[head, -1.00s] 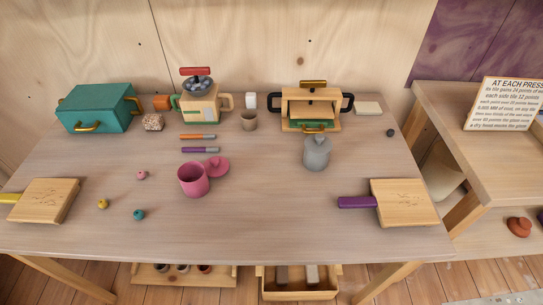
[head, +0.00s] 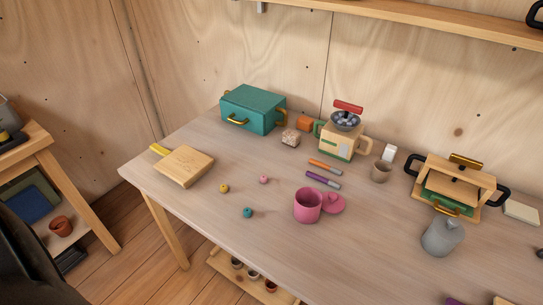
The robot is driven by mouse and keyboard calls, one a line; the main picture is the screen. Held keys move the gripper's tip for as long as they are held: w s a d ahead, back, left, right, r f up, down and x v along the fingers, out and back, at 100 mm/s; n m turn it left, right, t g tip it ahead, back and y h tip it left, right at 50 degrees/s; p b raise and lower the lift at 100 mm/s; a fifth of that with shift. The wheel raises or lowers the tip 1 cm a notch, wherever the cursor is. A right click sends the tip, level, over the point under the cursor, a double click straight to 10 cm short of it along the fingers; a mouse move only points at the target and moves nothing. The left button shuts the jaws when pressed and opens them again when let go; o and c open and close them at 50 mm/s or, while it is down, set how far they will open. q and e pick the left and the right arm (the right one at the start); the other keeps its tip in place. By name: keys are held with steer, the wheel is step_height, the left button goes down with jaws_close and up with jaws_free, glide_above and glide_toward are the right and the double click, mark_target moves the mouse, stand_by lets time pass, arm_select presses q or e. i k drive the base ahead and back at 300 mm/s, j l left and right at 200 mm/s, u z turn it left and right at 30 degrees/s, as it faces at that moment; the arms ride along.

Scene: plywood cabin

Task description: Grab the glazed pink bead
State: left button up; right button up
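The glazed pink bead (head: 263,180) is a small pink ball on the table. It lies to the left of the pink cup (head: 307,205), near the yellow bead (head: 224,188) and the teal bead (head: 247,212). Nothing covers or touches it. Neither of my grippers shows in the head view. A dark shape, perhaps part of my own arm, fills the lower left corner.
A wooden board (head: 184,166) lies at the table's left end. A teal box (head: 253,109), a speckled block (head: 291,137) and a wooden grinder (head: 341,141) stand behind the beads. A pink lid (head: 331,203) is beside the cup. The tabletop around the beads is clear.

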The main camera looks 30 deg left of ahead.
mark_target(263, 179)
steer(key=u, duration=1.05)
